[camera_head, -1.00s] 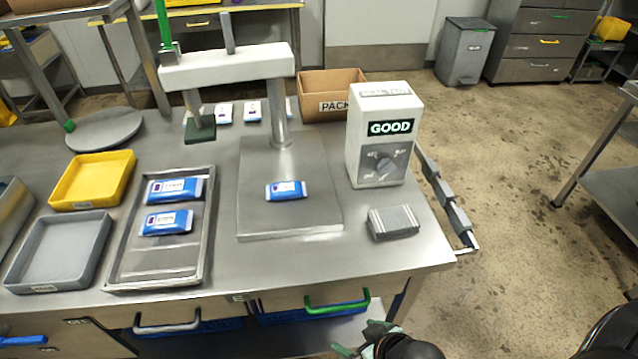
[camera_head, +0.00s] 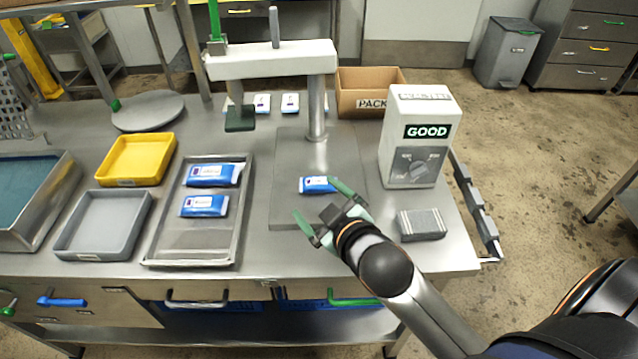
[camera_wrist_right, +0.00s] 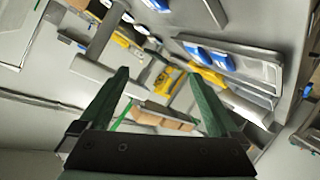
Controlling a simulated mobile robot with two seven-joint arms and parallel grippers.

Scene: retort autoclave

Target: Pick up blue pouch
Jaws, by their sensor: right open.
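A blue pouch (camera_head: 317,185) with a white label lies flat on the steel plate (camera_head: 290,213) under the press. Two more blue pouches, one (camera_head: 214,174) behind the other (camera_head: 204,205), lie in the grey metal tray (camera_head: 195,243) to the left. My right gripper (camera_head: 319,209) has green fingers, spread open and empty, just in front of the pouch on the plate. Its open fingers also show in the right wrist view (camera_wrist_right: 160,88). I cannot tell whether a finger touches the pouch. My left gripper is not in view.
A white box (camera_head: 418,135) with a "GOOD" display stands right of the plate, with a ridged grey block (camera_head: 421,224) in front. The press arm (camera_head: 270,62) overhangs the plate's back. A yellow tray (camera_head: 138,160), a grey tray (camera_head: 103,225) and a cardboard box (camera_head: 368,92) are nearby.

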